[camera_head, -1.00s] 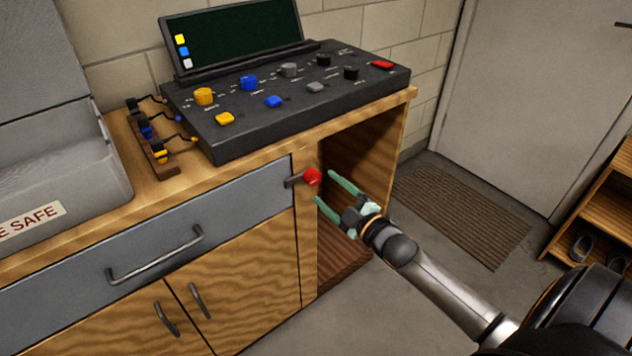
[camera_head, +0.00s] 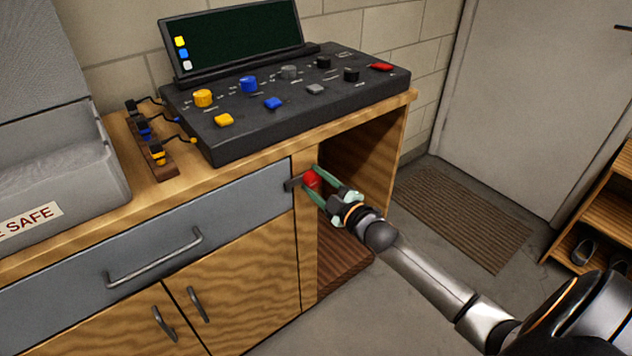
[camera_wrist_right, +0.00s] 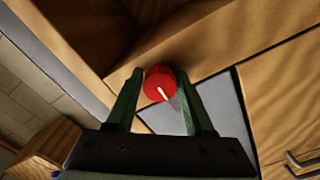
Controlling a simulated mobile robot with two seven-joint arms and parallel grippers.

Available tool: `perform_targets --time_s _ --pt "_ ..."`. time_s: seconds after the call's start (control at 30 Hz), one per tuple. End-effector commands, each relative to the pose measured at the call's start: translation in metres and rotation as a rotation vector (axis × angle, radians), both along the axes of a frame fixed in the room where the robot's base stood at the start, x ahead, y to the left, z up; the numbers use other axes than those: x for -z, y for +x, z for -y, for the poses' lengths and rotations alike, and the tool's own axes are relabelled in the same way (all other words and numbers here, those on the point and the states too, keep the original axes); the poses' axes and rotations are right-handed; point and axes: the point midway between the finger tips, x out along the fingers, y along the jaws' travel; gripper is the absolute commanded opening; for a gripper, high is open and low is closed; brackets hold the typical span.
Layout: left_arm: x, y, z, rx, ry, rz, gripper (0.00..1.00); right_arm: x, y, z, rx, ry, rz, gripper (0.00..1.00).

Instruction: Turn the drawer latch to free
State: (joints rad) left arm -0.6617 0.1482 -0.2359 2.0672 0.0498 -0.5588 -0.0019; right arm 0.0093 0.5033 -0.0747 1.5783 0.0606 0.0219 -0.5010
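The drawer latch has a red round knob (camera_head: 312,178) with a dark grey bar (camera_head: 293,183) that points left across the edge of the grey drawer front (camera_head: 230,203). In the right wrist view the red knob (camera_wrist_right: 160,84) shows a white mark and lies between the fingertips. My right gripper (camera_head: 317,181) is open, with one green finger on either side of the knob. The wrist view shows gaps between the fingers (camera_wrist_right: 158,98) and the knob. My left gripper is in neither view.
A black control panel (camera_head: 245,128) with coloured knobs and a screen stands on the wooden workbench (camera_head: 90,235). A grey case (camera_head: 70,185) is at the left. An open wooden bay (camera_head: 365,160) lies behind my gripper. A door mat (camera_head: 465,215) is on the floor at right.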

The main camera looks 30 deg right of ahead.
Motion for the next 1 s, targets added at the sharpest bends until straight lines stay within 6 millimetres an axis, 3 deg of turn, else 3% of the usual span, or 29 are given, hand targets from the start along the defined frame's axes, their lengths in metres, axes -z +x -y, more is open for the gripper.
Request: perform_targets --time_s 0.07,0.43,0.77,1.0 --pt "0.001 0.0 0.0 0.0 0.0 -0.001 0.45 0.0 0.0 0.0 0.0 0.0 0.0 0.43" --pt "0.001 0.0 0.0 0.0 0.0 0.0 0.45 0.0 0.0 0.0 0.0 0.0 0.0 0.01" --pt "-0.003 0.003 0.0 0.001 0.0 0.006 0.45 0.0 0.0 0.0 0.0 0.018 -0.001 0.0" --pt "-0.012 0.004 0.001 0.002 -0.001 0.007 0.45 -0.002 0.0 -0.001 -0.001 0.122 -0.01 0.0"
